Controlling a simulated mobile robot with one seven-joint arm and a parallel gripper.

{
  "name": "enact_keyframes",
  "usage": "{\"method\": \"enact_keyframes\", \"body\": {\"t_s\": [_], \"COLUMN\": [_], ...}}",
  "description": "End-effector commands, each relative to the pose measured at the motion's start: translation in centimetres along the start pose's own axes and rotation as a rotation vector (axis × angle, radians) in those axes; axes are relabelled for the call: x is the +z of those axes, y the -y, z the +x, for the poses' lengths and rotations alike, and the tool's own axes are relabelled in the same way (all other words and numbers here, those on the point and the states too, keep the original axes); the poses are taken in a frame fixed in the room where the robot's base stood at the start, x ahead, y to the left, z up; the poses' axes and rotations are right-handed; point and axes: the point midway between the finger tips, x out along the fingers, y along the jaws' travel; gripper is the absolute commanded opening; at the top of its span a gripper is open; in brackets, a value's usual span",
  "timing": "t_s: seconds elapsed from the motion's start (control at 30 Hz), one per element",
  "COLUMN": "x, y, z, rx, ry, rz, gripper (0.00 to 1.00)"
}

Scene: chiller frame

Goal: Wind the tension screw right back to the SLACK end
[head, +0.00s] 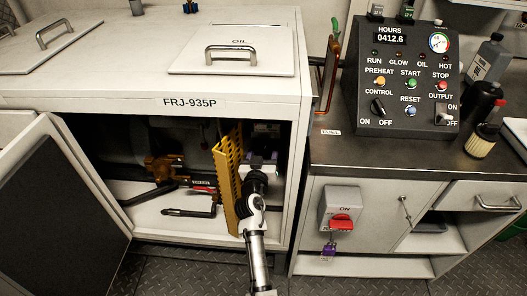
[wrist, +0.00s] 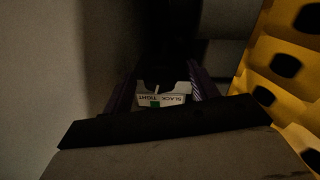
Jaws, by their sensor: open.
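A small pale plate (wrist: 178,99) marked SLACK and TIGHT shows in the wrist view, upside down, with SLACK on the right and TIGHT on the left. A green mark (wrist: 155,104) sits near its middle, towards the TIGHT side. The tension screw itself I cannot make out in the dark. My gripper (wrist: 162,88) is open, with its two purplish fingers on either side of the plate. In the head view my gripper (head: 262,160) reaches into the open cabinet, just right of a yellow perforated guard; whether it touches anything cannot be told.
The yellow perforated guard (head: 228,180) stands close on the gripper's left; it shows at right in the wrist view (wrist: 275,62). The cabinet door (head: 60,200) hangs open at left. Tools (head: 190,211) lie on the cabinet floor. A control box (head: 405,80) stands on the bench.

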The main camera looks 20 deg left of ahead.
Motion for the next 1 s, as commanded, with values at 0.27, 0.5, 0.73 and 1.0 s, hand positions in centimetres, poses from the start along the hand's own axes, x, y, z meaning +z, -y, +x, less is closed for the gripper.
{"method": "enact_keyframes", "body": {"t_s": [0.27,0.5,0.73,1.0], "x": [0.3,0.5,0.3,0.1], "y": [0.1,0.1,0.0,0.0], "z": [-1.7,-6.9,-11.5,-13.7], "rx": [-0.001,-0.002,0.0,0.0], "ry": [0.001,0.001,0.001,0.0], "rz": [0.0,0.0,0.001,0.0], "gripper": [0.59,0.59,0.59,0.59]}}
